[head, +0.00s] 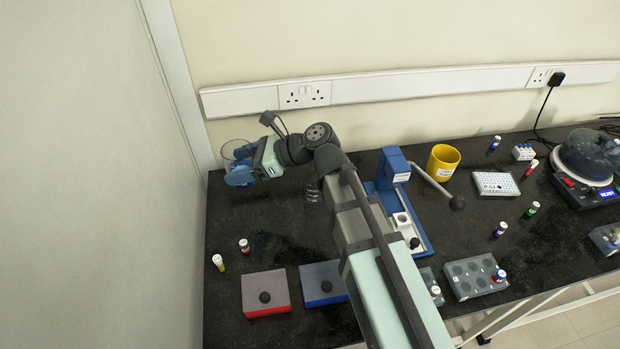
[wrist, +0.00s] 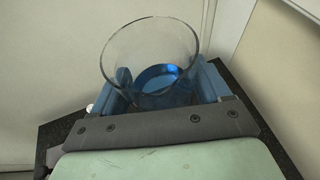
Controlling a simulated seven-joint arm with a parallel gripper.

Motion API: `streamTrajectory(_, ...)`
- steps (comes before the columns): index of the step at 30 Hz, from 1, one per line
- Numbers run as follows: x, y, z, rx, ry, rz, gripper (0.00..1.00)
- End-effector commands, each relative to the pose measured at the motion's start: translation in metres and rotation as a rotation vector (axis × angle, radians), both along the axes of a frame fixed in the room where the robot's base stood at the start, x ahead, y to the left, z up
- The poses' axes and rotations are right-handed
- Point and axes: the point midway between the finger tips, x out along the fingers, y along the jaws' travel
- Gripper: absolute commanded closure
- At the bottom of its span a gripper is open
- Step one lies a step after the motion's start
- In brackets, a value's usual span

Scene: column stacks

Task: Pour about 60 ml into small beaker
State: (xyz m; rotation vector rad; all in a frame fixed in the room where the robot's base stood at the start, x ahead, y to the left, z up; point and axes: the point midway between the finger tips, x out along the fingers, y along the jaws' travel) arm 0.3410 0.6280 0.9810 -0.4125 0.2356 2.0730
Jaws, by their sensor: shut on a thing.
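A clear glass beaker with blue liquid (wrist: 150,45) is held in my gripper, its wide open rim facing the wrist camera. The liquid sits low in it. My gripper (wrist: 165,85) is shut on this beaker, with a blue finger on each side. In the head view the held beaker (head: 237,149) and my gripper (head: 241,174) are over the far left end of the bench. I cannot tell how far the beaker tilts. Another small clear glass vessel (head: 312,190), perhaps the small beaker, stands to the right beside my arm; its contents are unclear.
A blue stand with a lever (head: 392,168) and a yellow cup (head: 442,162) are right of my arm. Red (head: 265,290) and blue (head: 323,281) blocks lie in front, with small vials (head: 244,246) nearby. The wall is close behind and left.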

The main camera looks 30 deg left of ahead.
Motion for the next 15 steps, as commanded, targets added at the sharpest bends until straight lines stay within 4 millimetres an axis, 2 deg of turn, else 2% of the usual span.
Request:
streamTrajectory(4,0.000,0.000,0.013,0.002,-0.001,0.001,0.61)
streamTrajectory(11,0.030,-0.003,0.011,-0.002,0.000,-0.003,0.61)
streamTrajectory(15,0.055,-0.007,0.011,-0.004,0.000,-0.003,0.61)
